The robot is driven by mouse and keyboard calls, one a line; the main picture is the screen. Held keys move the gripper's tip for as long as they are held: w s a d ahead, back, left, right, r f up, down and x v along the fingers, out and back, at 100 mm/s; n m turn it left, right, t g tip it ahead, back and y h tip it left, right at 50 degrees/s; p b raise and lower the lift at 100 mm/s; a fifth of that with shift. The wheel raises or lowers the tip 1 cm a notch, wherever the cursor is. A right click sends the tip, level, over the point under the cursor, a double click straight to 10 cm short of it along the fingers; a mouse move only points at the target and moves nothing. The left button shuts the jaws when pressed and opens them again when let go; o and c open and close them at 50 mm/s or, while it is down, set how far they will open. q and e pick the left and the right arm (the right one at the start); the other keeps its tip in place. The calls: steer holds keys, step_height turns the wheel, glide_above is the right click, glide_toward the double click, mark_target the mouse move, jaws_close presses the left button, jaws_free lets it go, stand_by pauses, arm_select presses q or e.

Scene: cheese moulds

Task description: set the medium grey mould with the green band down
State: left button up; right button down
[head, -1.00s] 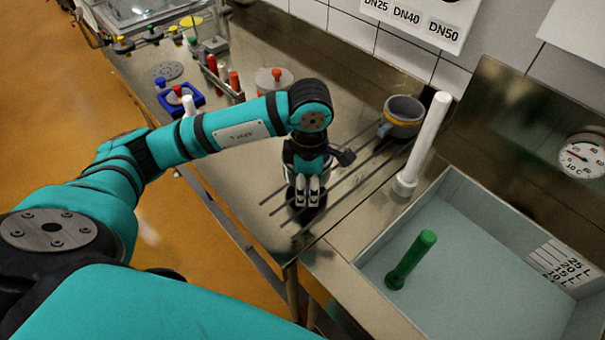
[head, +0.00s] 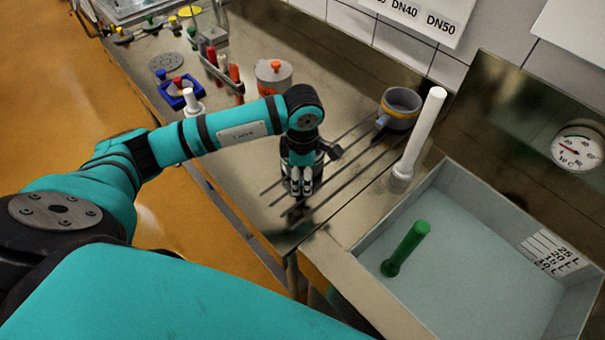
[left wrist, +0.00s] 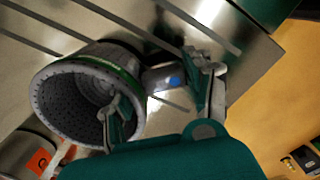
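The medium grey mould with the green band (left wrist: 72,100) shows in the left wrist view, its perforated inside facing the camera. It appears to stand on the slotted steel worktop; contact under its base is hidden. Its short handle with a blue mark (left wrist: 165,77) points between the fingers of my left gripper (left wrist: 162,92). The fingers are spread well apart, with a gap to the handle; one overlaps the mould's rim in the picture. In the head view my left gripper (head: 301,187) points down over the slots and mostly hides the mould. My right gripper is not in view.
A grey mould with an orange band (head: 400,107) stands behind. A white post (head: 420,135) and a basin (head: 475,262) with a green post (head: 405,250) are at right. A white pot with an orange knob (head: 272,77) stands farther left. Slotted worktop (head: 345,180) is free alongside.

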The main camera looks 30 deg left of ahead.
arm_select(q)
steer(key=o, duration=0.3)
steer(key=shift+o, duration=0.2)
steer(key=shift+r, duration=0.15)
step_height(320, 180, up, 12)
steer(key=b, duration=0.3)
